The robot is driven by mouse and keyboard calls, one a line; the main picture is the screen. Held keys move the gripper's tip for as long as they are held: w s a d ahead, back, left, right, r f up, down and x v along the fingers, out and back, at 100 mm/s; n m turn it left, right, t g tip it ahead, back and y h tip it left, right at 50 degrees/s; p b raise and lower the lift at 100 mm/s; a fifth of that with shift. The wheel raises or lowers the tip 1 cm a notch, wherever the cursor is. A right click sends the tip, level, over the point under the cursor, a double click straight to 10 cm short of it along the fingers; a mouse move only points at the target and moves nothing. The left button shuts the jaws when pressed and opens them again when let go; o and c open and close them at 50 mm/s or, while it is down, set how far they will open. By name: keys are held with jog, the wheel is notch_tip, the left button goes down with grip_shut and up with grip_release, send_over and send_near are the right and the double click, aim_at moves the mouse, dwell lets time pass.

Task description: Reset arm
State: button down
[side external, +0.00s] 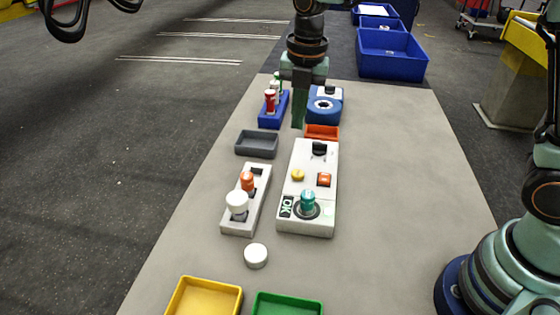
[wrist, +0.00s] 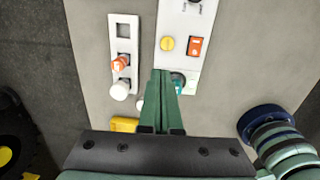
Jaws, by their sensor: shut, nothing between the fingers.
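My gripper (side external: 299,111) hangs down above the far part of the grey table (side external: 400,165) in the side view. Its green fingers are together with nothing between them. In the wrist view, the closed fingers (wrist: 162,72) point toward the white control panel (wrist: 177,60). The same panel shows in the side view (side external: 297,215), with a teal knob (side external: 308,202), an orange-red switch (side external: 324,180), a yellow button (side external: 298,175) and a black knob (side external: 319,149). In the wrist view, the fingers partly hide the teal knob (wrist: 178,80).
A white holder (side external: 258,205) carries orange and white pieces. A white cap (side external: 256,256) lies nearer. Yellow (side external: 204,298) and green (side external: 287,304) trays stand in front, a grey tray (side external: 257,144) and blue rack (side external: 273,112) farther back.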

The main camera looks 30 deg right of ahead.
dwell(0.4)
jog(key=s+d+r+m+t, duration=0.2)
jog(key=s+d+m, duration=0.3)
jog(key=m, duration=0.8)
jog(key=s+d+r+m+t, duration=0.2)
jog(key=s+d+m, duration=0.4)
jog(key=m, duration=0.8)
jog(key=s+r, duration=0.1)
jog(key=s, duration=0.2)
jog(key=shift+s+r+t, duration=0.15)
jog(key=shift+r+t, duration=0.15)
jog(key=shift+r, duration=0.05)
